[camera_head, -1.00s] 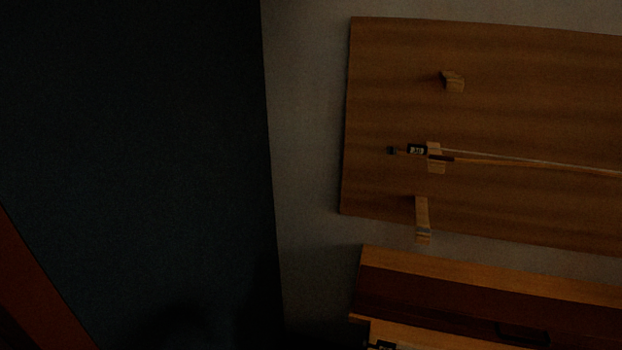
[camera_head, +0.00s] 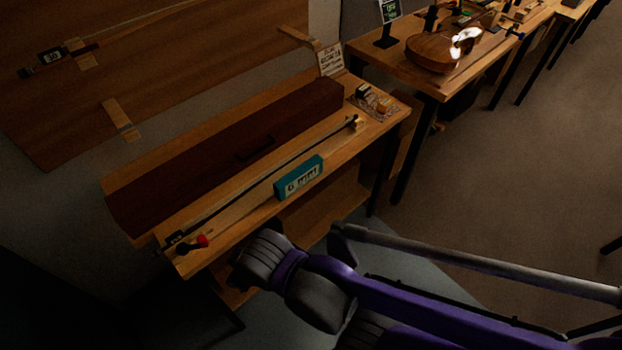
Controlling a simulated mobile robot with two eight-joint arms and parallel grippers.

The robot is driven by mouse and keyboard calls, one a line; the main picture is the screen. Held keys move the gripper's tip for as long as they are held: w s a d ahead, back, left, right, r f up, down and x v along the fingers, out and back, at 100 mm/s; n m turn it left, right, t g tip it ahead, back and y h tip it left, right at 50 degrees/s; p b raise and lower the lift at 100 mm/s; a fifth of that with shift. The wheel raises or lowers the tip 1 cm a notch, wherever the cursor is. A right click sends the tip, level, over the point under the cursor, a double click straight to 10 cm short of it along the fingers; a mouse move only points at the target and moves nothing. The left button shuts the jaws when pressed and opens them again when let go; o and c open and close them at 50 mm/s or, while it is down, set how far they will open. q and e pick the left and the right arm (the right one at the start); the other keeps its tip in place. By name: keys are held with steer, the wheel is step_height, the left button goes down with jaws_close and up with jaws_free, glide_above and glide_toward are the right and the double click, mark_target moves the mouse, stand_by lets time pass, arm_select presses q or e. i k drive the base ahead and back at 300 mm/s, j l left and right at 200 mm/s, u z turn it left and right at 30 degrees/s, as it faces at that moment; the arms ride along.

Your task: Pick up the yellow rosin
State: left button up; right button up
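A small orange-yellow block (camera_head: 384,104), which looks like the yellow rosin, sits on a patterned mat (camera_head: 388,115) at the right end of the near bench. A small dark block (camera_head: 363,91) is beside it on the same mat. Both are small and dim in the head view. A purple and grey arm of mine crosses the lower right, well below and in front of the bench. No gripper fingers show, so I cannot see either gripper. Nothing covers the orange-yellow block.
A long dark red case (camera_head: 215,160) lies along the bench's back. A bow (camera_head: 270,180), a teal box (camera_head: 299,178) and a red-and-black item (camera_head: 195,243) lie in front. A wooden wall panel (camera_head: 140,60) is behind. A violin (camera_head: 440,50) lies on another bench. The floor at right is clear.

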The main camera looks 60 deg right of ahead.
mark_target(385, 105)
steer(key=k+l+z, duration=0.15)
steer(key=z, duration=0.15)
steer(key=k+l+z, duration=0.3)
steer(key=z, duration=0.95)
